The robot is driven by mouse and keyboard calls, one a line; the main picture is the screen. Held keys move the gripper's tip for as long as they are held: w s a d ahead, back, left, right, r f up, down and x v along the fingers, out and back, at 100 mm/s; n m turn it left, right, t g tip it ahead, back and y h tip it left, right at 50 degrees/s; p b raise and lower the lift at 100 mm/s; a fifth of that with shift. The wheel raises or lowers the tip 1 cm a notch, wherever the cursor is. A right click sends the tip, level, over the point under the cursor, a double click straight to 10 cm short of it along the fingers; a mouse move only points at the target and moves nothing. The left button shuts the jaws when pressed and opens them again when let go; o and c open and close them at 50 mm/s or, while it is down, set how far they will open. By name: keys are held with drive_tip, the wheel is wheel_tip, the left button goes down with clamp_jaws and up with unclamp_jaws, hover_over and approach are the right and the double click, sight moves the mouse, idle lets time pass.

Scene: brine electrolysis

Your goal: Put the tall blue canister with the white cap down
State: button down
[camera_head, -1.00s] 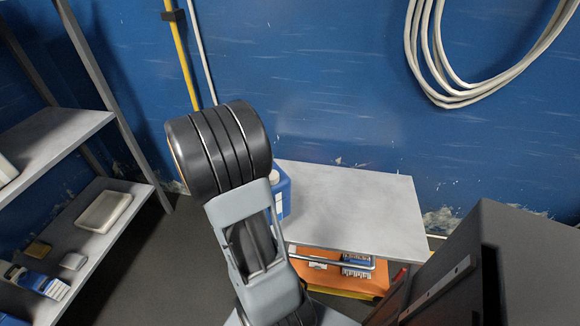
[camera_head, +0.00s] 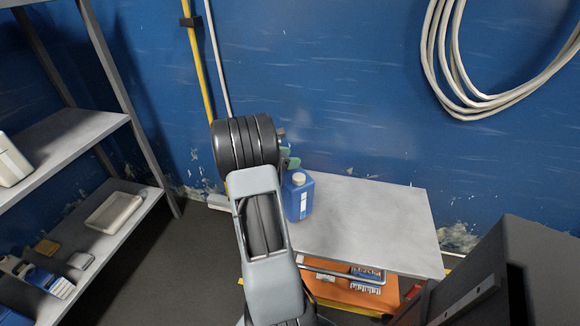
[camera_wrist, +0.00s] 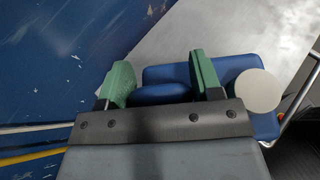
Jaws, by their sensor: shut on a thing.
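The tall blue canister (camera_head: 306,207) with a white cap (camera_head: 299,179) is upright at the left end of the grey tabletop (camera_head: 375,215), partly behind my arm. I cannot tell whether its base touches the top. My gripper (camera_head: 288,158) is mostly hidden by my wrist, with a little green finger showing. In the wrist view, the green fingers of my gripper (camera_wrist: 158,68) stand on either side of a blue part of the canister (camera_wrist: 232,66), and are shut on it. The cap (camera_wrist: 257,91) is to the right of the fingers. The canister's lower part is hidden there.
A lower orange shelf (camera_head: 340,291) under the tabletop holds small blue-and-white items. A dark cabinet (camera_head: 520,270) stands front right. Grey shelves (camera_head: 75,135) with a white tray (camera_head: 115,211) stand left. The blue wall is close behind. The tabletop's middle and right are clear.

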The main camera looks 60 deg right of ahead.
drive_tip(key=shift+d+f, duration=0.15)
drive_tip(key=shift+d, duration=0.05)
drive_tip(key=shift+d+f+b, duration=0.2)
drive_tip(key=shift+f+b, duration=0.2)
drive_tip(key=shift+f, duration=1.5)
drive_tip(key=shift+c, duration=1.4)
unclamp_jaws()
